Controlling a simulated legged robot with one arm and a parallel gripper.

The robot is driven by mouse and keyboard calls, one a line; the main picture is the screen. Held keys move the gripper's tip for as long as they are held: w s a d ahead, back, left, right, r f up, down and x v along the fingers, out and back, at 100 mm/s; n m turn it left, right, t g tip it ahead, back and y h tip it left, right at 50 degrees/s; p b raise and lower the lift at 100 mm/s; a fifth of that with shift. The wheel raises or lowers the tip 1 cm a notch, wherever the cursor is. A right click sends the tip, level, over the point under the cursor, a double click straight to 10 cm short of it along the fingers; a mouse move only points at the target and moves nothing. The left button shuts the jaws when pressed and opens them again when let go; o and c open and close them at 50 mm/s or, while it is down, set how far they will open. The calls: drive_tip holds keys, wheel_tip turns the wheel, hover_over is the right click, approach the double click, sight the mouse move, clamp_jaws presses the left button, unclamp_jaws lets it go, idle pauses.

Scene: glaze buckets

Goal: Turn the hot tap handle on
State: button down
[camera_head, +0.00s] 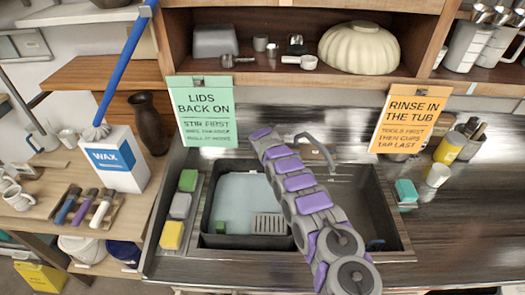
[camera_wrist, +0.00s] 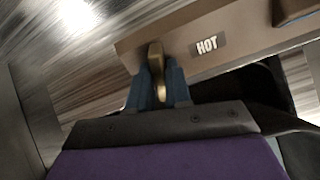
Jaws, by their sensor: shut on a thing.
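The hot tap handle (camera_wrist: 156,54) is a small brass-coloured lever in the wrist view, just left of a label reading HOT (camera_wrist: 207,45). My gripper (camera_wrist: 160,84) has its blue fingers closed on either side of the lever, shut on it. The lever's upper end sticks out beyond the fingertips. In the head view my arm reaches over the sink to the wall behind it and hides the handle and my fingers. The grey curved tap spout (camera_head: 318,139) shows just right of my arm's end.
The sink (camera_head: 395,225) holds a dark tub (camera_head: 206,215) of pale liquid on its left side. A green sign (camera_head: 207,110) and an orange sign (camera_head: 408,122) hang from the shelf. A wax box (camera_head: 113,160) stands left. The counter to the right is mostly clear.

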drive_tip(key=c, duration=1.1)
unclamp_jaws()
drive_tip(key=shift+w, duration=0.1)
drive_tip(key=shift+c, duration=0.2)
drive_tip(key=shift+r, duration=0.15)
drive_tip(key=shift+v, duration=0.9)
drive_tip(key=shift+s+r, duration=0.15)
drive_tip(key=shift+s, duration=0.05)
drive_tip(key=p+v, duration=0.2)
drive_tip(key=v, duration=1.2)
drive_tip(key=shift+s+r+p, duration=0.25)
drive_tip(key=shift+s+p, duration=0.1)
drive_tip(key=shift+a, duration=0.1)
